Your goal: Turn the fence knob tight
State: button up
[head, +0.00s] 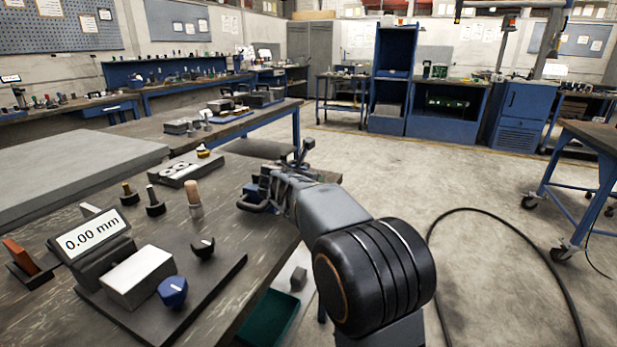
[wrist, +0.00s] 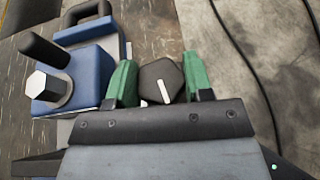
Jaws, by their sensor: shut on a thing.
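In the wrist view a black faceted knob (wrist: 158,84) with a white pointer line sits between the two green fingers of my gripper (wrist: 160,72). My gripper is shut on this knob, one finger at each side. To its left is a blue block-shaped fixture (wrist: 92,72) with a silver hex piece and a dark handle. In the head view my arm reaches to the bench edge, where it hides the knob and most of the fixture.
A display (head: 92,236) reading 0.00 mm stands on the bench, near a blue knob (head: 172,291) and a black knob (head: 203,247). A wooden-handled tool (head: 194,198) stands behind them. A green bin (head: 268,318) is below the bench edge.

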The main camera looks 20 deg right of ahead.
jog(key=shift+m+g+h+p, duration=0.5)
jog(key=shift+m+g+p, duration=0.1)
jog(key=shift+m, duration=0.1)
jog(key=o, duration=0.9)
jog(key=p+v, duration=0.3)
jog(key=v, duration=1)
jog(key=shift+s+a+r, duration=0.15)
jog(key=shift+s+a, duration=0.05)
jog(key=shift+a, duration=0.15)
